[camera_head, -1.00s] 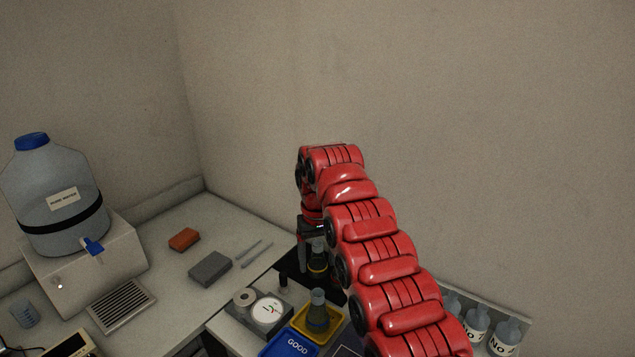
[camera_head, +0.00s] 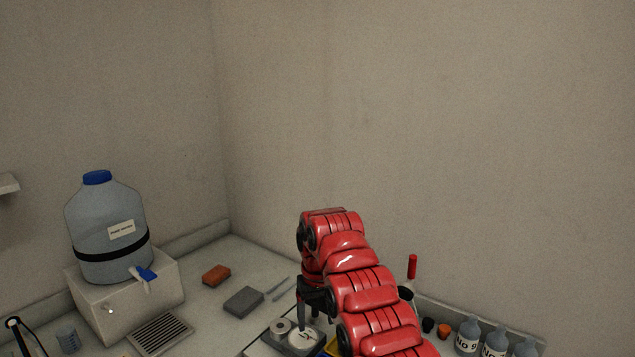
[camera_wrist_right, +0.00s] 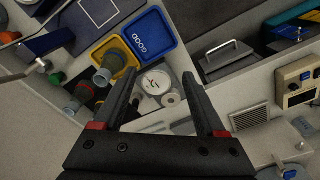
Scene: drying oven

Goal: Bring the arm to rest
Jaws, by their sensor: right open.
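My right arm (camera_head: 365,290) is red and segmented, and reaches in from the bottom of the head view. My right gripper (camera_head: 309,308) points down near the round white dial (camera_head: 302,338). In the right wrist view the gripper (camera_wrist_right: 158,78) is open, its two dark fingers apart with nothing held between them. The dial (camera_wrist_right: 155,82) shows beyond the fingertips. My left gripper is not in view.
A blue tray marked GOOD (camera_wrist_right: 146,38) adjoins the yellow one. A large water jug (camera_head: 108,215) stands on a white box (camera_head: 125,297). An orange block (camera_head: 216,275) and grey block (camera_head: 243,302) lie on the counter. Labelled bottles (camera_head: 494,342) stand at right.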

